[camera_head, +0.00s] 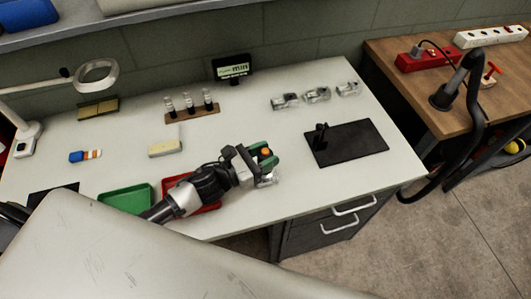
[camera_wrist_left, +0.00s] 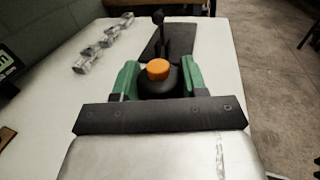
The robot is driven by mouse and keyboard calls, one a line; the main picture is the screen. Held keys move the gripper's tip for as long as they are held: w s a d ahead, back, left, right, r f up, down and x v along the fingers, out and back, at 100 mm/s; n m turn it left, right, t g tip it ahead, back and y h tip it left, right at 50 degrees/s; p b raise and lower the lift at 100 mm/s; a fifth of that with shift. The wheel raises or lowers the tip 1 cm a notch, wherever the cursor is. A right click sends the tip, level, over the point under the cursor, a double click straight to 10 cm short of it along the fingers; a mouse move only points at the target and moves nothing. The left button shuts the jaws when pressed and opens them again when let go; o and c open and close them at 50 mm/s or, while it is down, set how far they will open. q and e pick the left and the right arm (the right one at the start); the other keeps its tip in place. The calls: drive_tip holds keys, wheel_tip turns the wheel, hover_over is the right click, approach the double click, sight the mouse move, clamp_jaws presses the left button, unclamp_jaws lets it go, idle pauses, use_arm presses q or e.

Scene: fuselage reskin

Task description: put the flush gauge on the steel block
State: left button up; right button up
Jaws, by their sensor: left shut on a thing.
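My left gripper (camera_head: 266,158) reaches over the white bench from the left. In the left wrist view, its green fingers (camera_wrist_left: 158,80) are shut on a black, round-bodied thing with an orange cap (camera_wrist_left: 158,69), likely the flush gauge. The orange cap also shows in the head view (camera_head: 266,152). A shiny silver piece (camera_head: 267,181) shows just below the fingers; I cannot tell whether it touches the held thing. No piece is clearly the steel block. Several shiny metal pieces (camera_head: 317,95) stand at the back right of the bench. My right gripper is not in view.
A black mat (camera_head: 352,146) with a small black upright stand (camera_head: 320,134) lies right of the gripper. A red tray (camera_head: 207,207) and a green tray (camera_head: 125,199) lie left. A rack of bottles (camera_head: 192,112) stands behind. The bench between gripper and mat is clear.

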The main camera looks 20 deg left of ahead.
use_arm(q)
drive_tip(key=shift+f, duration=0.1)
drive_tip(key=o, duration=0.7)
drive_tip(key=shift+f, duration=0.1)
drive_tip(key=shift+c, duration=0.2)
drive_tip(key=o, duration=0.5)
drive_tip(key=shift+c, duration=0.2)
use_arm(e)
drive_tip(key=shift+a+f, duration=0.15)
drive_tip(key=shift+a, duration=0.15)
use_arm(q)
drive_tip(key=shift+r, duration=0.25)
drive_tip(key=shift+s+a+f, duration=0.15)
drive_tip(key=shift+s+a, duration=0.05)
drive_tip(key=shift+s, duration=0.05)
drive_tip(key=b+v, duration=0.3)
drive_tip(key=v, duration=0.8)
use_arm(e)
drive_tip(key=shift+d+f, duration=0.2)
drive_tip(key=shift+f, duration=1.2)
